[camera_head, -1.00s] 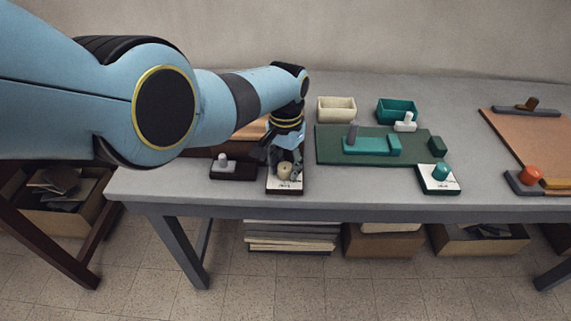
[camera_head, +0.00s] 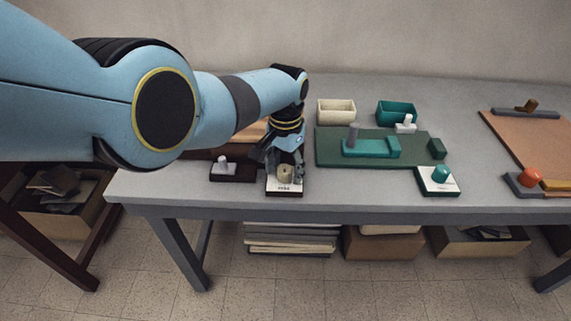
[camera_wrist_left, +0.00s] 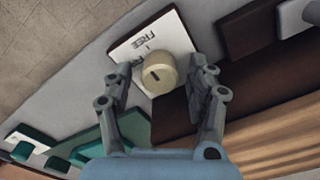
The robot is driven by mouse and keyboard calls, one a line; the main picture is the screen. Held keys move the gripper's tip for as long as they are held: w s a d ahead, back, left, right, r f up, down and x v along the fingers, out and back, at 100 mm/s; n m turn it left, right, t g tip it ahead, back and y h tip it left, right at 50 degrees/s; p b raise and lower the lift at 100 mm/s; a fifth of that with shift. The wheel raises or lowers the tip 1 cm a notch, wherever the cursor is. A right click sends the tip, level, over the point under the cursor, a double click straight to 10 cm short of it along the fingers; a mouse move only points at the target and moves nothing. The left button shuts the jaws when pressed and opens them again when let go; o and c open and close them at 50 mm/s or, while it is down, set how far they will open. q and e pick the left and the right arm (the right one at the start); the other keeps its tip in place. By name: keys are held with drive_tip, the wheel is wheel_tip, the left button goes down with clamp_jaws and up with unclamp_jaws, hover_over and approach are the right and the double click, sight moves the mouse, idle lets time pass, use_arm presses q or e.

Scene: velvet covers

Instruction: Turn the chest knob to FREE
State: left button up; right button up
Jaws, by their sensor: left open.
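The cream round knob (camera_head: 285,175) sits on a white plate (camera_head: 284,188) on a dark base near the table's front edge. In the left wrist view the knob (camera_wrist_left: 158,72) has a short dark mark on its top, and the plate (camera_wrist_left: 133,42) reads FREE beside it. My left gripper (camera_head: 285,170) is open over the knob. In the left wrist view its fingers (camera_wrist_left: 161,74) stand on either side of the knob, with gaps showing. Part of the knob is hidden by the fingers in the head view. My right gripper is out of view.
A dark block with a grey peg (camera_head: 223,164) stands just left of the knob's base. A wooden chest part (camera_head: 252,132) lies behind, partly hidden by my arm. A green board (camera_head: 327,150), two bins and a teal knob (camera_head: 440,174) stand to the right.

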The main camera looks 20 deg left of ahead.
sight(286, 167)
use_arm(q)
drive_tip(key=shift+r, duration=0.1)
wheel_tip(286, 167, up, 12)
idle(0.5)
drive_tip(key=s+a+f+g+b, duration=0.2)
drive_tip(key=s+a+f+b, duration=0.15)
drive_tip(key=s+f, duration=1.3)
drive_tip(key=s+a+f+g+b, duration=0.2)
drive_tip(key=s+a+f+g, duration=0.15)
drive_tip(key=s+f, duration=1.25)
drive_tip(key=s+a+f+n+t+b, duration=0.1)
drive_tip(key=s+a+f, duration=0.1)
drive_tip(key=s+f, duration=0.5)
drive_tip(key=s+a+f+n+t+y+b, duration=0.1)
drive_tip(key=s+a+f, duration=0.2)
drive_tip(key=s, duration=0.7)
drive_tip(key=s+a+f+t+b, duration=0.1)
drive_tip(key=s+a+f, duration=0.1)
drive_tip(key=s+f, duration=0.5)
drive_tip(key=w+t, duration=0.1)
drive_tip(key=w+n+t, duration=0.1)
drive_tip(key=w+r+t, duration=0.1)
drive_tip(key=shift+a, duration=0.25)
